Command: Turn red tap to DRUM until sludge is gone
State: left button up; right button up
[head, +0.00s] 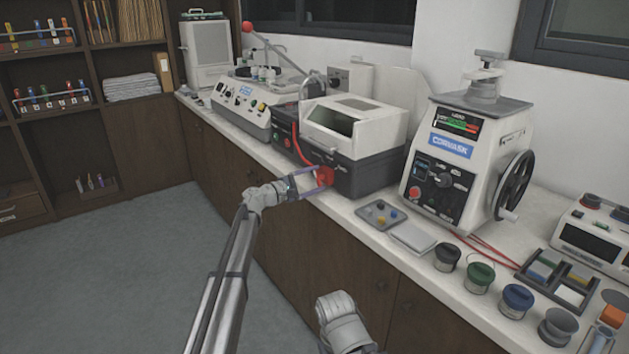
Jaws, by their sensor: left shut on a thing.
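The red tap (325,177) is on the lower front of a black and white machine (352,130) with a windowed lid. My left gripper (318,180) reaches in from the left and is shut on the red tap. The label DRUM and any sludge cannot be made out at this size. A red hose (299,143) runs down the machine's front towards the tap. My right arm (343,318) shows at the bottom centre; its gripper is not visible.
A small grey tray (381,215) and a pale flat pad (413,237) lie right of the tap. Several lidded jars (481,277) line the counter's front edge. The floor (140,260) at left is clear.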

pick_arm(q)
jog(key=m, duration=0.4)
jog(key=shift+m, duration=0.7)
jog(key=shift+s, duration=0.1)
jog(key=o, duration=1.3)
